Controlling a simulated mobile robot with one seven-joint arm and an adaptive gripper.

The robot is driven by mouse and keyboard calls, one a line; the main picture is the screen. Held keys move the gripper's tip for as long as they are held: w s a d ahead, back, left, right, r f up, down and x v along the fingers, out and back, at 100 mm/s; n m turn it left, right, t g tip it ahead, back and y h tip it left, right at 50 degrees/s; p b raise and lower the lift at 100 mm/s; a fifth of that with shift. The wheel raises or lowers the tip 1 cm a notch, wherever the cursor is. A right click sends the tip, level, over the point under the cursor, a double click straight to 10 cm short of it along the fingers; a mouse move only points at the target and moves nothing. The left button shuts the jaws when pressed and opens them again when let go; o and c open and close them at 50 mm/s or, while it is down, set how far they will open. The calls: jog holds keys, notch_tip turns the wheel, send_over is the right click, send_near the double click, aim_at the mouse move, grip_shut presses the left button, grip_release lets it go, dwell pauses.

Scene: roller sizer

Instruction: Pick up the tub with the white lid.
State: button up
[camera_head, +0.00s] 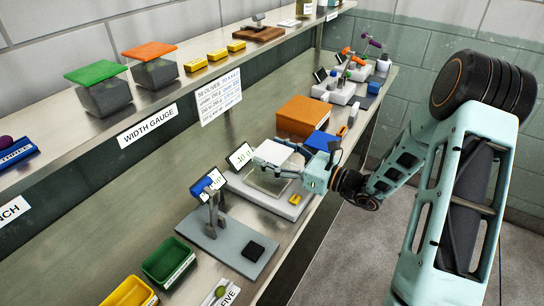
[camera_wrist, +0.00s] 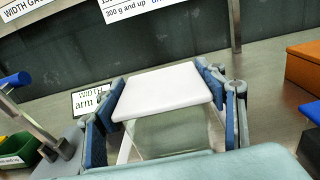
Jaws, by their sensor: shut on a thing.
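The tub with the white lid (camera_head: 270,181) is a clear, see-through box with a flat white lid, over the white scale (camera_head: 290,209) on the bench. In the wrist view its lid (camera_wrist: 162,90) is large and central, with the clear body (camera_wrist: 170,134) below it. My gripper (camera_head: 281,166) is shut on the tub, with a blue-padded finger at each side in the wrist view (camera_wrist: 160,102). The tub looks level. I cannot tell whether its bottom touches the scale.
An orange box (camera_head: 303,116) and a blue item (camera_head: 320,141) stand just behind the tub. A grey stand with a blue head (camera_head: 209,184) is in front, with green (camera_head: 169,262) and yellow (camera_head: 131,293) bins nearer. Green-lidded (camera_head: 100,88) and orange-lidded (camera_head: 152,66) tubs sit on the upper shelf.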

jog(key=shift+r, duration=0.65)
jog(key=s+r, duration=0.1)
jog(key=r, duration=0.1)
jog(key=s+d+r, duration=0.1)
jog(key=r, duration=0.1)
jog(key=s+d+r, duration=0.1)
jog(key=s+r, duration=0.1)
jog(key=r, duration=0.1)
jog(key=s+d+r, duration=0.4)
jog(key=s, duration=0.4)
jog(key=w+d+f+m+t+h+p, duration=0.5)
jog(key=f+h+p, duration=0.1)
jog(key=f+p, duration=0.3)
jog(key=shift+w+d+f+t, duration=0.2)
jog(key=shift+w+d+t, duration=0.1)
jog(key=shift+t, duration=0.1)
jog(key=shift+w+a, duration=0.15)
jog(key=shift+a, duration=0.05)
